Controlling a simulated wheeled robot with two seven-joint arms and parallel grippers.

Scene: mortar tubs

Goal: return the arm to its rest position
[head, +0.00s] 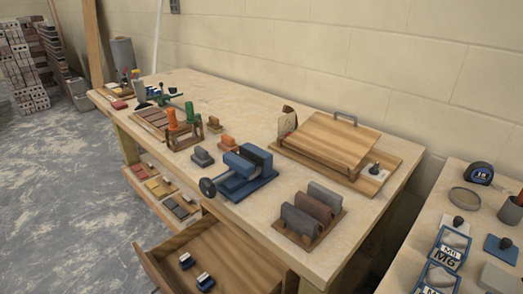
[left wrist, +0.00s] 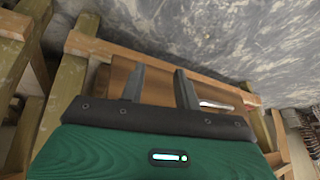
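My left gripper (left wrist: 160,88) shows in the left wrist view. Its two grey fingers stand apart with nothing visibly held between them. Beyond the fingertips are a brown wooden panel (left wrist: 205,88) and a light wooden rail (left wrist: 105,48); I cannot tell how far away they are. Neither of my arms nor grippers shows in the head view. My right gripper is in neither view.
In the head view, the workbench (head: 330,245) carries a blue vise (head: 243,172), a wooden board (head: 330,140) and several blocks. An open drawer (head: 240,255) juts from its front. A second table (head: 405,255) stands at right. Grey floor (head: 60,180) is clear at left.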

